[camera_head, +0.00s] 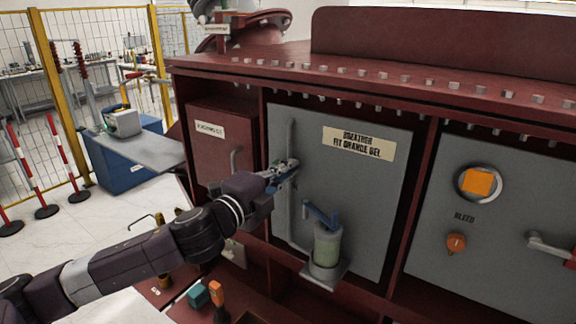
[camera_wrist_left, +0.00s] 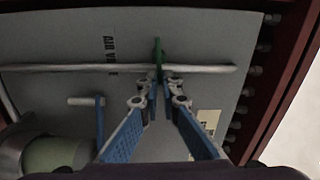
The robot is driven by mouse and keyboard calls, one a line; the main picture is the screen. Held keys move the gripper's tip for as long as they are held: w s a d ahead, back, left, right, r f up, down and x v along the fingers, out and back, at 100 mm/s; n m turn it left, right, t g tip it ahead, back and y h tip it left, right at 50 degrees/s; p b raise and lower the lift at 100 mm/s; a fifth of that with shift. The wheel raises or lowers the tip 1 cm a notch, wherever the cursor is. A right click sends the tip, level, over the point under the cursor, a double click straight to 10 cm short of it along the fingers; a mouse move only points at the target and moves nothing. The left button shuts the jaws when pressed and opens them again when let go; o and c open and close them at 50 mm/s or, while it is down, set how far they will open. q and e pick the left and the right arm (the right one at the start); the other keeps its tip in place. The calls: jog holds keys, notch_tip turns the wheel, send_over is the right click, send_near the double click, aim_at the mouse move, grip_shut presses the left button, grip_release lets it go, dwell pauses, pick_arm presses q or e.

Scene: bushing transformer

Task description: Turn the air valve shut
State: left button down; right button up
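The air valve shows in the left wrist view as a thin green lever (camera_wrist_left: 158,52) on a grey pipe (camera_wrist_left: 210,69), in front of a grey panel with a small printed label (camera_wrist_left: 110,48). My left gripper (camera_wrist_left: 159,88) has its two fingertips close together at the lever, one on each side of its near end; they appear shut on it. In the head view my left gripper (camera_head: 287,168) reaches the upright pipe on the grey breather panel (camera_head: 370,190) and hides the lever. My right gripper is in neither view.
A greenish breather cylinder (camera_head: 326,246) with a blue lever (camera_head: 320,213) stands just right of my left gripper. A red cabinet door (camera_head: 222,150) is to the left. A bleed panel with an orange knob (camera_head: 456,243) is at right. A yellow-framed fence (camera_head: 45,70) stands behind.

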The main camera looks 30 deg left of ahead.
pick_arm(q)
jog(key=shift+f+m, duration=0.15)
jog(key=shift+m, duration=0.35)
jog(key=c, duration=2.2)
grip_release()
jog(key=shift+o, duration=0.2)
jog(key=shift+s, duration=0.1)
jog(key=s+a, duration=0.1)
jog(key=s, duration=0.6)
jog(key=shift+s, duration=0.1)
